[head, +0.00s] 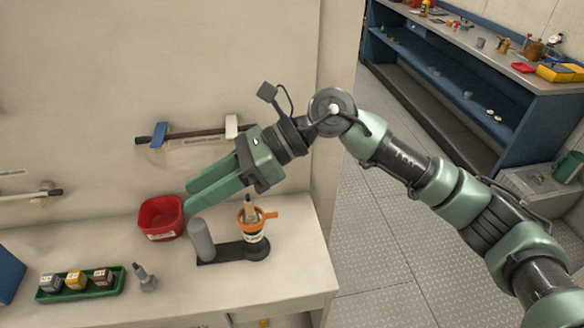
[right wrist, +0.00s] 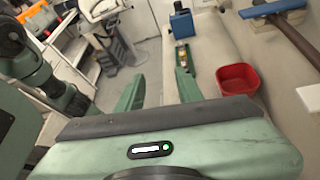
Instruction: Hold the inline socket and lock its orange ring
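The inline socket (head: 252,238) stands upright on a dark base plate on the bench, in the head view. Its orange ring (head: 248,217) sits around the upper part, with a tab sticking out to the right. A light, narrow piece rises from its middle. I cannot tell whether the ring is locked. My right gripper (head: 190,203) is above the bench, behind and left of the socket, pointing left and down near a red bin. Its green fingers are apart and empty in the right wrist view (right wrist: 158,90). The socket is not visible there. My left gripper is not in view.
A grey cylinder (head: 202,241) stands on the same base. The red bin (head: 161,217) stands at the wall; it also shows in the wrist view (right wrist: 239,79). Bench front is clear.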

